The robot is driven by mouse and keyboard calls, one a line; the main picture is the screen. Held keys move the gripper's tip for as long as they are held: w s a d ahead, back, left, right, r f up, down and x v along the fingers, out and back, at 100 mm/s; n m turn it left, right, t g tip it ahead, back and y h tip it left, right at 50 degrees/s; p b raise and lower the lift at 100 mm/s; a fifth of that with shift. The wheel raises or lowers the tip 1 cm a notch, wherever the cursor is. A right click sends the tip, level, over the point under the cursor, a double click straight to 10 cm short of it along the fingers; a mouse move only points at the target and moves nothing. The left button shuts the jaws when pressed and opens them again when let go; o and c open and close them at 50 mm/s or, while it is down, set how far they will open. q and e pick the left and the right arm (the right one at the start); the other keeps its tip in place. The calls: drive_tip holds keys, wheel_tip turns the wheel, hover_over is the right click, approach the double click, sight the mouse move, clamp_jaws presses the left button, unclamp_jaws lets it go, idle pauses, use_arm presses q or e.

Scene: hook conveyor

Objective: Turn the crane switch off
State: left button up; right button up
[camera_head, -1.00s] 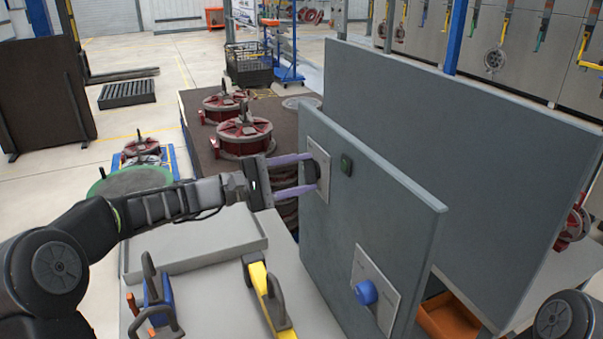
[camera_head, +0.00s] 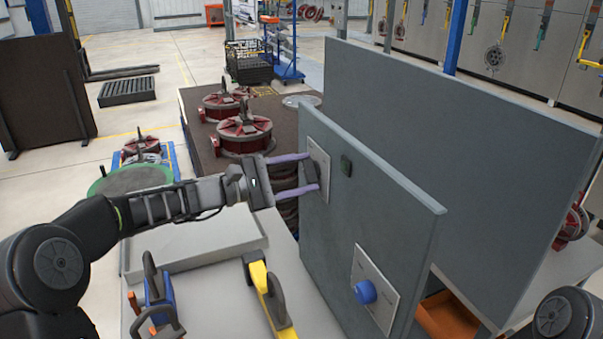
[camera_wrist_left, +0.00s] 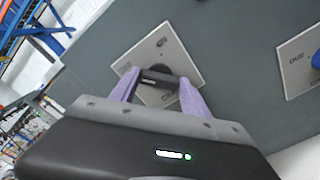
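The crane switch (camera_head: 311,172) is a dark knob on a light square plate (camera_head: 322,160), mounted on the grey upright panel. My left gripper (camera_head: 313,173) has purple fingers at the plate, one on each side of the knob. In the left wrist view the dark knob (camera_wrist_left: 160,79) spans the gap between the fingertips (camera_wrist_left: 158,80) and appears held by them. Small markings on the plate (camera_wrist_left: 157,55) are too small to read. My right gripper is out of view.
A blue knob (camera_head: 366,292) sits on a second plate lower on the same panel (camera_head: 375,215). A larger grey panel (camera_head: 460,150) stands behind. A blue tool (camera_head: 158,290), a yellow tool (camera_head: 268,295) and a grey tray (camera_head: 190,250) lie below my left arm.

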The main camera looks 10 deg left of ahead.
use_arm(q)
drive_tip(key=o, duration=0.3)
drive_tip(key=shift+o, duration=0.2)
drive_tip(key=shift+a, duration=0.1)
drive_tip(key=b+v, duration=0.2)
drive_tip(key=v, duration=0.5)
drive_tip(key=shift+s+a, duration=0.25)
